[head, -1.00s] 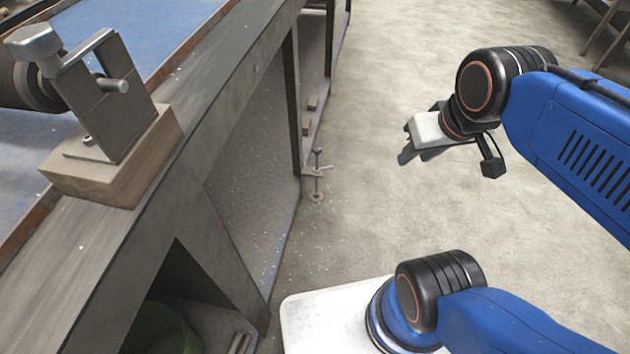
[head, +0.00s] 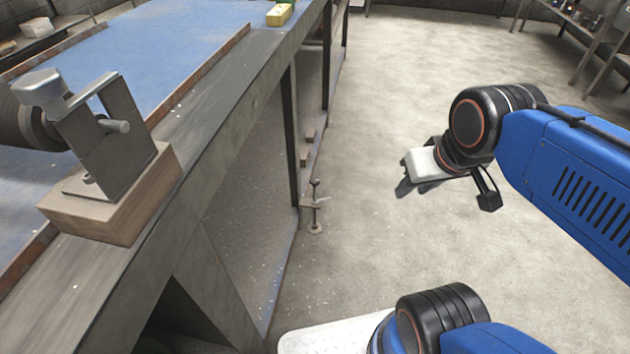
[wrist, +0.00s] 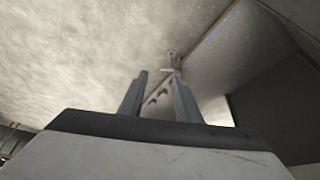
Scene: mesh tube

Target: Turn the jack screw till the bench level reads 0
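The jack screw (head: 315,207) stands upright at the foot of the bench, a thin post with a crossbar handle and a round foot on the floor. It shows small beyond my fingers in the wrist view (wrist: 172,62). A yellow block that looks like the bench level (head: 280,14) lies on the blue bench top (head: 165,55) at the top edge; its reading is too small to make out. My gripper (head: 404,178) is in the air to the right of the jack screw, apart from it. In the wrist view its two fingers (wrist: 159,76) are apart with nothing held between them.
A metal clamp-like fixture on a wooden block (head: 115,205) sits on the near left bench edge. The bench side (head: 250,160) and its dark legs border the jack screw on the left. The concrete floor (head: 385,90) between bench and arm is clear. Shelves (head: 590,30) stand far right.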

